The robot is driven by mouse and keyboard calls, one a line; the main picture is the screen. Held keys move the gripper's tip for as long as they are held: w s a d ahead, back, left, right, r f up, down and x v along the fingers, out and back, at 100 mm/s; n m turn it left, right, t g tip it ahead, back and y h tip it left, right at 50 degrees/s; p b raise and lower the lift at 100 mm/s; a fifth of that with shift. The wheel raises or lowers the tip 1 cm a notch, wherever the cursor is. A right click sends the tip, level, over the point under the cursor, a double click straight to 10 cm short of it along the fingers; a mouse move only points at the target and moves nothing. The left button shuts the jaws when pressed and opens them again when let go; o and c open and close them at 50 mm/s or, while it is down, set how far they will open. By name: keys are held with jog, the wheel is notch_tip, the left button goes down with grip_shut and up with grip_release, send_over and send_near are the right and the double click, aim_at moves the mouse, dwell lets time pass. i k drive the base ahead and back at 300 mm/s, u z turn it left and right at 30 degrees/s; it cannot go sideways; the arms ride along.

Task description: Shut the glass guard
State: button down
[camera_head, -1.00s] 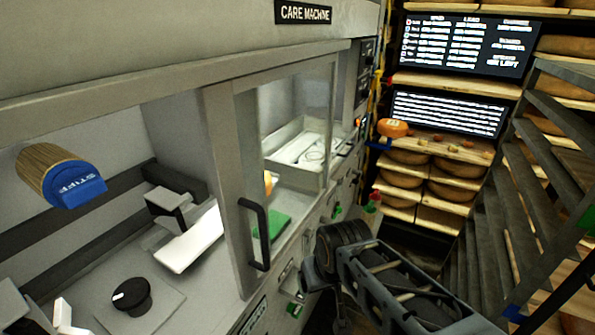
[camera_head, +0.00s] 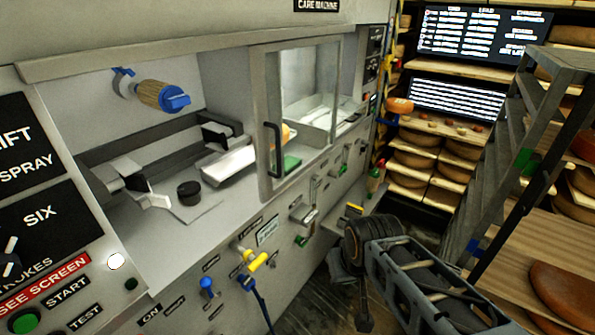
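The glass guard (camera_head: 308,95) is a grey-framed clear panel with a dark upright handle (camera_head: 274,150) on its left edge. It stands at the right part of the care machine's opening, and the left part of the opening is uncovered. Inside the uncovered bay are a brush with a blue cap (camera_head: 160,95), a black knob (camera_head: 189,193) and a pale bracket (camera_head: 228,163). My arm is at the lower right, its dark wrist in front of the machine and apart from the guard. My gripper (camera_head: 365,322) shows only as a small dark part below the wrist; its fingers are not clear.
The machine front carries levers, a yellow handle (camera_head: 257,261), a blue knob (camera_head: 206,284) and a control panel (camera_head: 45,220) at left. A slatted rack (camera_head: 500,150) with cheese wheels stands close on the right. Shelves and screens are behind. Some floor shows below the machine.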

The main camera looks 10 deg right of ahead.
aim_at(254, 54)
jog(key=i, duration=0.5)
jog(key=u, duration=0.7)
